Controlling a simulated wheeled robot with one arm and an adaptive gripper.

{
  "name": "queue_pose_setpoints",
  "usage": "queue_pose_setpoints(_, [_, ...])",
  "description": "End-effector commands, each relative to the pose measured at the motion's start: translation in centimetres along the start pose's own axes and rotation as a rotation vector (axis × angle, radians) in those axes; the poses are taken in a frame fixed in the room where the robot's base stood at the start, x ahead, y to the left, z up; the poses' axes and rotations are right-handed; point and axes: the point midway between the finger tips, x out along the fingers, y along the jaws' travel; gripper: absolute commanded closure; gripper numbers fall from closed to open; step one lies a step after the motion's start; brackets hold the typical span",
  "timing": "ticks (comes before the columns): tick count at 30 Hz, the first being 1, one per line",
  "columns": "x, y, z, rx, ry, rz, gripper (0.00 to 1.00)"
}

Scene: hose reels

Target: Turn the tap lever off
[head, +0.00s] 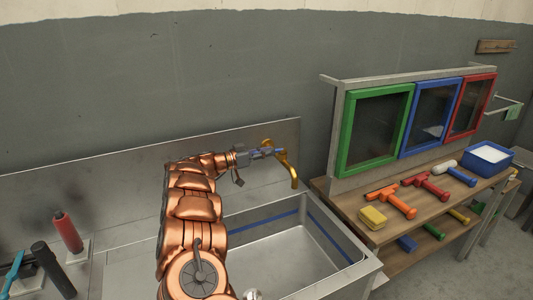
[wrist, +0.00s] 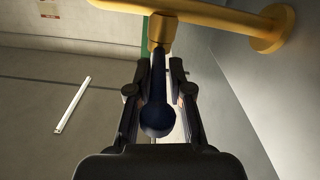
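A brass tap (head: 291,170) stands at the back wall, over a steel sink (head: 290,262). In the wrist view the tap (wrist: 225,14) crosses the top, with its flange against the wall at right. Its dark blue lever (wrist: 157,112) points toward the camera from a brass collar. My gripper (wrist: 158,66) has one finger on each side of the lever, with narrow gaps visible, so it looks open around it. In the head view my gripper (head: 258,153) is at the tap, and the blue lever is partly hidden by the fingers.
Right of the sink is a wooden bench (head: 338,196) with a yellow sponge (head: 373,218), coloured nozzles and a blue tub (head: 487,160). Green, blue and red framed panels stand behind it. At lower left are a red cylinder (head: 67,232) and a black one (head: 52,270).

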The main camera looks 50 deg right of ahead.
Motion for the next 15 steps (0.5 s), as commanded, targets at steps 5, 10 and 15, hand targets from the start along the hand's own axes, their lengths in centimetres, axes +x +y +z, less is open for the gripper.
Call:
queue_pose_setpoints(5, [0.01, 0.03, 0.10, -0.001, -0.001, 0.001, 0.60])
queue_pose_setpoints(10, [0.01, 0.04, 0.14, -0.001, -0.002, 0.001, 0.60])
queue_pose_setpoints(15, [-0.21, 0.03, 0.16, -0.002, -0.002, 0.001, 0.60])
